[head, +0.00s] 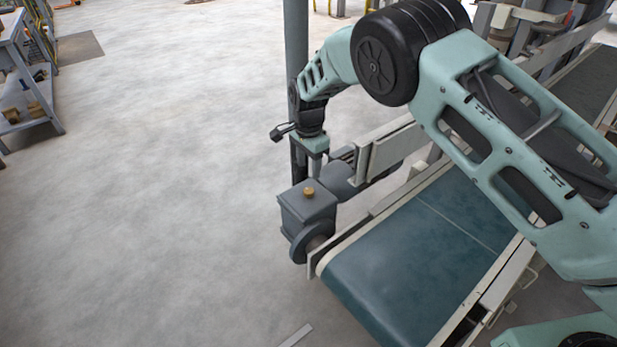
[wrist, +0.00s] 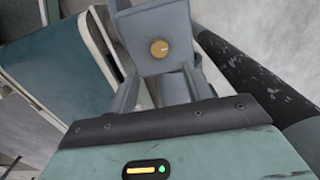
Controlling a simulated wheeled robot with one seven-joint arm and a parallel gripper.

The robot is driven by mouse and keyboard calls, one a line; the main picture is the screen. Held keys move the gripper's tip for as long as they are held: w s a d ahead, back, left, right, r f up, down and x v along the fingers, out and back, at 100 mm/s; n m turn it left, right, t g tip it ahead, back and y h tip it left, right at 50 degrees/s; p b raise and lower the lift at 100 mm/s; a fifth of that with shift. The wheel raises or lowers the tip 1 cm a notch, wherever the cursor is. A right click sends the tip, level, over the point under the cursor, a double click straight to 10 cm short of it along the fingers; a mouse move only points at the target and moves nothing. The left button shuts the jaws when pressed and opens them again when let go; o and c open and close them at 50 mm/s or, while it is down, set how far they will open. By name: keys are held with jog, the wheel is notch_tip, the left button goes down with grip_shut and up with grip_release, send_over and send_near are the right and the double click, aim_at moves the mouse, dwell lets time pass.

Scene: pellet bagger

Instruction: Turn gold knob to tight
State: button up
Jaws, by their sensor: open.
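The gold knob (head: 309,192) sits on top of a grey box (head: 307,208) at the end of the conveyor. In the wrist view the knob (wrist: 159,48) is round, with a small light mark toward its right side. No label for tight can be read. My gripper (head: 314,167) points down just behind the knob in the head view, apart from it. In the wrist view my gripper (wrist: 163,83) is open and empty, its two grey fingers spread below the knob in the picture.
The conveyor with its blue-green belt (head: 415,262) lies right of the box. A dark post (head: 297,60) stands behind my gripper and shows close by in the wrist view (wrist: 262,85). A shelf (head: 25,85) stands far left.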

notch_tip(320, 180, up, 9)
jog(key=p, duration=0.1)
dwell(0.4)
jog(key=s+r+n+y, duration=0.1)
jog(key=s+r+n, duration=0.45)
jog(key=s, duration=0.55)
jog(key=s+r+n+y, duration=0.1)
jog(key=s+r+n, duration=0.3)
jog(key=s+r, duration=0.5)
jog(key=s+d+f+n+h, duration=0.1)
jog(key=s+d+n, duration=0.4)
jog(key=s, duration=0.6)
jog(key=s+d+f+n, duration=0.1)
jog(key=s+d+n, duration=0.35)
jog(key=s, duration=0.65)
notch_tip(320, 180, up, 18)
jog(key=p, duration=1.8)
jog(key=shift+w+a+f, duration=0.15)
jog(key=shift+w, duration=0.1)
